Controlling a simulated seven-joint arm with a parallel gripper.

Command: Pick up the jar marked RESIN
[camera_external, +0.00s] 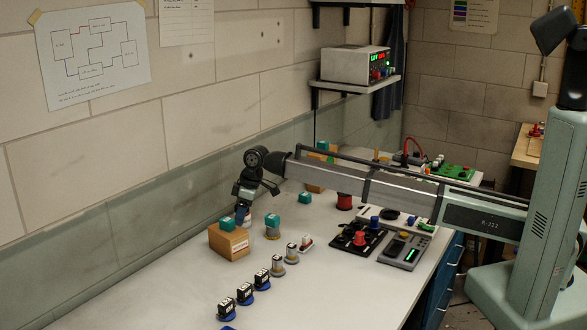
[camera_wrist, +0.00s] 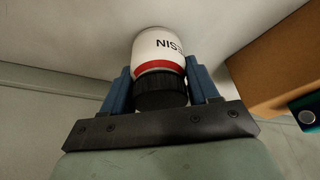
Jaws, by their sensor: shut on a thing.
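A white jar (camera_wrist: 158,45) with a red band and a black lid sits between the blue fingers of my gripper (camera_wrist: 160,90) in the wrist view. Its dark lettering, partly cut off and seen upside down, fits RESIN. The fingers are shut on the jar near its black lid. In the external view my gripper (camera_external: 244,208) points down close to the wall, just behind a wooden box, which partly hides the jar. I cannot tell whether the jar touches the bench.
The wooden box (camera_external: 230,243) bears a teal-topped item (camera_external: 228,224) and is close beside the jar. A teal-capped jar (camera_external: 273,226) stands to the right. Several small labelled items (camera_external: 262,279) line the bench in front. A black-and-red panel (camera_external: 357,239) lies further right. The left front bench is clear.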

